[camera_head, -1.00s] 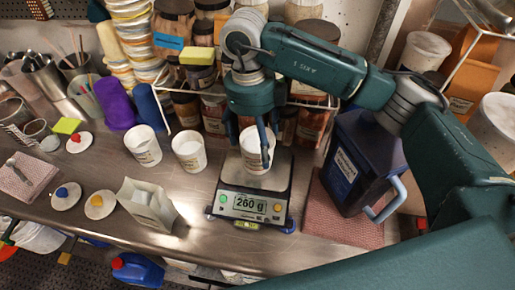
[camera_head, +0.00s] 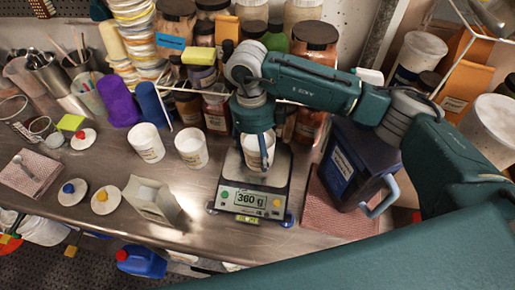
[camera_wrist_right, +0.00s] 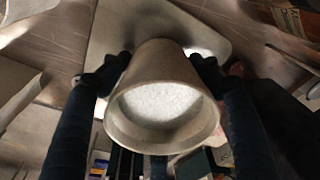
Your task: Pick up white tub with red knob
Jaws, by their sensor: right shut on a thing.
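My right gripper (camera_head: 258,150) is over the scale and shut on a white tub (camera_head: 260,158). In the right wrist view the gripper (camera_wrist_right: 155,75) has a finger on each side of the tub (camera_wrist_right: 163,95), which is open at the top with white powder inside. The tub is at the scale plate; I cannot tell if it rests on it. A white lid with a red knob (camera_head: 83,139) lies at the left of the bench, apart from the tubs. No tub in view clearly has a red knob on it. My left gripper is not in view.
The scale (camera_head: 249,201) reads about 360 g. Two more white tubs (camera_head: 147,142) (camera_head: 191,148) stand left of it. A blue jug (camera_head: 355,165) stands close on the right. Jars line the back. An open paper carton (camera_head: 152,199) stands at the front left.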

